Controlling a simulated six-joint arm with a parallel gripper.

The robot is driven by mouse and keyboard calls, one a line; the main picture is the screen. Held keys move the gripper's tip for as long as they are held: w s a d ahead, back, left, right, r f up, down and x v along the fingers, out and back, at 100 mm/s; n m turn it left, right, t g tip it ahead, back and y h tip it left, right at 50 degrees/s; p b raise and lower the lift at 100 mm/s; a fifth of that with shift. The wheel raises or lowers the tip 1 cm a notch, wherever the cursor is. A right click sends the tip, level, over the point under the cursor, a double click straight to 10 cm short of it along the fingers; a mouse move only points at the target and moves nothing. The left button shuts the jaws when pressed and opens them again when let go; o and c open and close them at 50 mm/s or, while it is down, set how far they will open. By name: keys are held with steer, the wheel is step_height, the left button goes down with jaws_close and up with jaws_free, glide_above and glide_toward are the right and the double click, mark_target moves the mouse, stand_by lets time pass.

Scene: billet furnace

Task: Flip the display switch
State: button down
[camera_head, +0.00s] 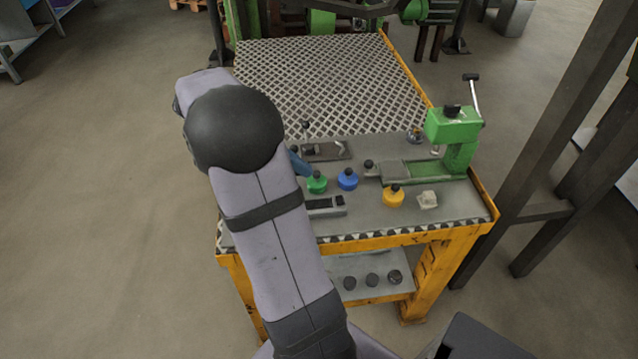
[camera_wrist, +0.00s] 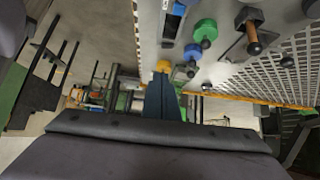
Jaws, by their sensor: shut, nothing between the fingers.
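A small grey box with a dark screen (camera_head: 324,205), which looks like the display, lies near the front edge of the workbench, right of my arm. Part of it shows at the top of the wrist view (camera_wrist: 172,22). I cannot make out its switch clearly. My gripper (camera_wrist: 162,79) is shut and empty, its blue fingers pointing toward the bench. In the head view my arm hides most of it; a blue part (camera_head: 299,164) shows beside the green knob (camera_head: 317,182). I cannot tell whether it touches anything.
Blue (camera_head: 347,179) and yellow (camera_head: 393,196) knobs stand right of the green one. A lever on a dark plate (camera_head: 325,151) stands behind them. A green press-like machine (camera_head: 455,128) stands at the right. A metal grating (camera_head: 325,80) covers the back.

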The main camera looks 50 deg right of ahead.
steer(key=shift+w+d+r, duration=0.2)
steer(key=shift+w+d, duration=0.25)
steer(key=shift+d, duration=0.05)
steer(key=shift+r+p, duration=0.15)
steer(key=shift+p, duration=0.2)
steer(key=d+r+p+v, duration=0.1)
steer(key=d+v, duration=0.1)
steer(key=v, duration=1)
steer(key=shift+r+p, duration=0.3)
steer(key=shift+r, duration=0.35)
steer(key=shift+w, duration=0.15)
steer(key=shift+d, duration=0.1)
